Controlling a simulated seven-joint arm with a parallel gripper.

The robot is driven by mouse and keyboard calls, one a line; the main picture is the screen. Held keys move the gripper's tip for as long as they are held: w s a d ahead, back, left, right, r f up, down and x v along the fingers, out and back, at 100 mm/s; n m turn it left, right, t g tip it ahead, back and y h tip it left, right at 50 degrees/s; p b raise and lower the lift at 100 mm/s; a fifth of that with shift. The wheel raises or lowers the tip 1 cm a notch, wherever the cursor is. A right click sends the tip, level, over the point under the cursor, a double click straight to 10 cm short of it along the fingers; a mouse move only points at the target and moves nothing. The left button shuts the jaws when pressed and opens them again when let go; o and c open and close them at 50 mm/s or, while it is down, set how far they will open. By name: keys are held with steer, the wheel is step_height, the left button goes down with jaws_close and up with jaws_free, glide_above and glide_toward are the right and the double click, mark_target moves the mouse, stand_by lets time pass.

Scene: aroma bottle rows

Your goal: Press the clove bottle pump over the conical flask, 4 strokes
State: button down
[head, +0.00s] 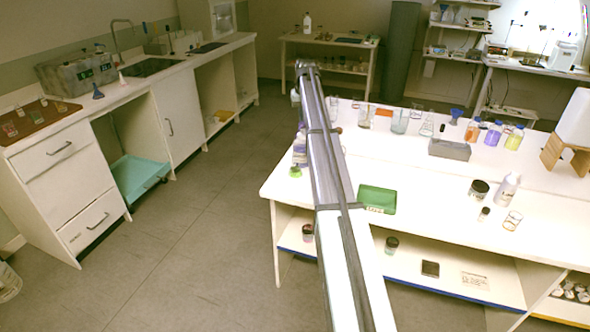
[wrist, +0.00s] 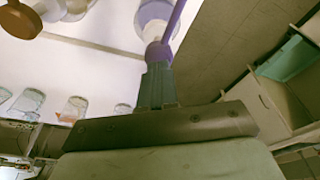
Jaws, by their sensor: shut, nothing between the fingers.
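In the wrist view my gripper (wrist: 157,72) is shut and empty, its dark fingers together. The fingertips are at the purple pump head (wrist: 158,50) of a bottle; I cannot tell whether they touch it. A purple nozzle runs up and right from that head. The bottle body (wrist: 155,12) is pale with purple, and no label is readable, so I cannot tell if it is clove. In the head view a purple bottle (head: 299,151) stands at the bench's left edge, partly behind my arm. A clear flask (head: 427,128) that looks conical stands farther back on the bench.
Several clear vessels (wrist: 73,108) show left of my gripper. Floor (head: 215,215) is clear left of the bench.

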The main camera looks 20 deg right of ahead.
steer(key=shift+f, duration=1.1)
steer(key=shift+r, duration=1.45)
